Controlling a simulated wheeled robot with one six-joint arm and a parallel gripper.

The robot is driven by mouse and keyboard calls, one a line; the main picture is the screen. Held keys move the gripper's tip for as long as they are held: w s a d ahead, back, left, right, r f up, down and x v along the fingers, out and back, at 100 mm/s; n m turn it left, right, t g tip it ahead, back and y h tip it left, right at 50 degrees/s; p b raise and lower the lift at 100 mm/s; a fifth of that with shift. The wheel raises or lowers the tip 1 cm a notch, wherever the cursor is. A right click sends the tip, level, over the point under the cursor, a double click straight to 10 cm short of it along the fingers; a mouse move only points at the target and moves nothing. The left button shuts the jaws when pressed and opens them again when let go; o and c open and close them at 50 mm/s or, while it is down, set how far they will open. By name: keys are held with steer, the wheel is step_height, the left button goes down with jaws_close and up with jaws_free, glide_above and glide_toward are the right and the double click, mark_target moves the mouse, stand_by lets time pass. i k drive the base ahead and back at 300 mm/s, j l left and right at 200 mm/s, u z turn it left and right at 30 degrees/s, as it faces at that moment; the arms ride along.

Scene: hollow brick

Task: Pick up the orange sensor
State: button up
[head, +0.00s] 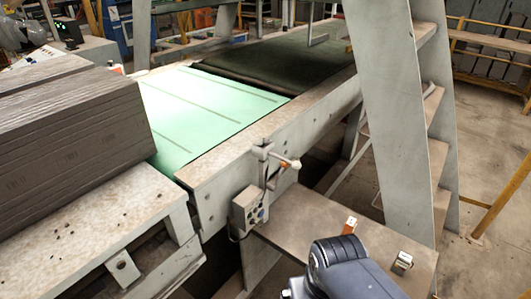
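A small orange and white block (350,225), which looks like the orange sensor, sits on the brown metal shelf (305,222) at the lower middle of the head view. Its lower part is close behind a rounded dark grey and blue part of my arm, which may cover some of it. My gripper cannot be made out in this view; only that arm part shows at the bottom edge. A small silver and dark box (402,262) sits on the same shelf to the right.
A grey control box (249,208) with a lever is fixed to the conveyor frame (215,187) beside the shelf. Steps with a tall grey side panel (392,110) rise at the right. Stacked brown slabs (70,125) stand at the left. Open floor (490,140) lies at the far right.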

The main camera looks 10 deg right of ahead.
mark_target(350, 225)
steer(key=i+l+z, duration=0.25)
steer(key=l+z, duration=0.25)
steer(key=i+l+z, duration=0.25)
steer(key=z, duration=0.2)
steer(key=i, duration=0.1)
